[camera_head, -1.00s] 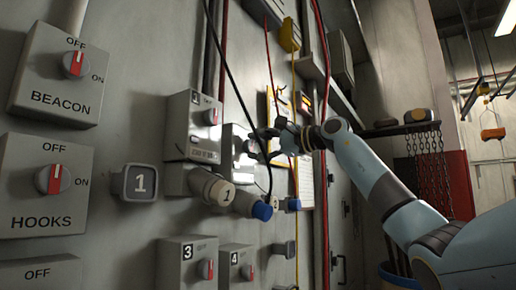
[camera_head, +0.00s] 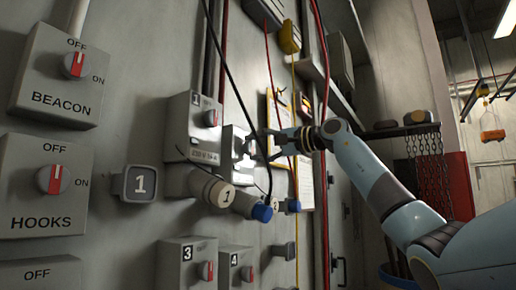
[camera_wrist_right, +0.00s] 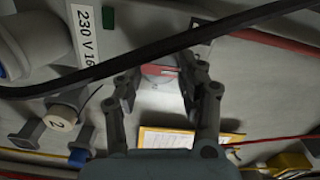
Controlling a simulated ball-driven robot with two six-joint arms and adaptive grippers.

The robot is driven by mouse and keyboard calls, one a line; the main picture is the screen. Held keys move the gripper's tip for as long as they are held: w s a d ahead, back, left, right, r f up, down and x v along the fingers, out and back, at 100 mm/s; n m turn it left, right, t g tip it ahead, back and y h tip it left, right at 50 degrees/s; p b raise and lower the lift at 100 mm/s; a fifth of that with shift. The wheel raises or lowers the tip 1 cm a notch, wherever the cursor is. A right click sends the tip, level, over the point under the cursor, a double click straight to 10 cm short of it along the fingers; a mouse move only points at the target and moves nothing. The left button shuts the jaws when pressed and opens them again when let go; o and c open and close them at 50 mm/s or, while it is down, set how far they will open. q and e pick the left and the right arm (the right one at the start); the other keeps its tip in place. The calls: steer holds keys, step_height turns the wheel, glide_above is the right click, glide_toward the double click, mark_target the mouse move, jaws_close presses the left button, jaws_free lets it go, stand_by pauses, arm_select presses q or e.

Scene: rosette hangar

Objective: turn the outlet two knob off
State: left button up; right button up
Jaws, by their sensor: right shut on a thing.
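My right gripper (camera_head: 255,145) reaches in from the right to the outlet two box (camera_head: 232,142), just behind the outlet one box. In the right wrist view my gripper (camera_wrist_right: 158,85) has its two fingers on either side of the outlet two knob (camera_wrist_right: 160,71), a round knob with a red mark, and is shut on it. The fingers partly cover the knob, so its exact setting is hard to read. In the head view the knob is hidden by the fingers. My left gripper is not in view.
The outlet one box (camera_head: 192,125) with its red-marked knob stands nearer. A black cable (camera_wrist_right: 180,42) crosses close to my fingers. Outlet boxes 3 (camera_head: 187,265) and 4 (camera_head: 236,262) sit lower.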

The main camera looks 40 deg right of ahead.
steer(key=shift+f, duration=0.15)
steer(key=o, duration=1.2)
steer(key=shift+v, duration=6)
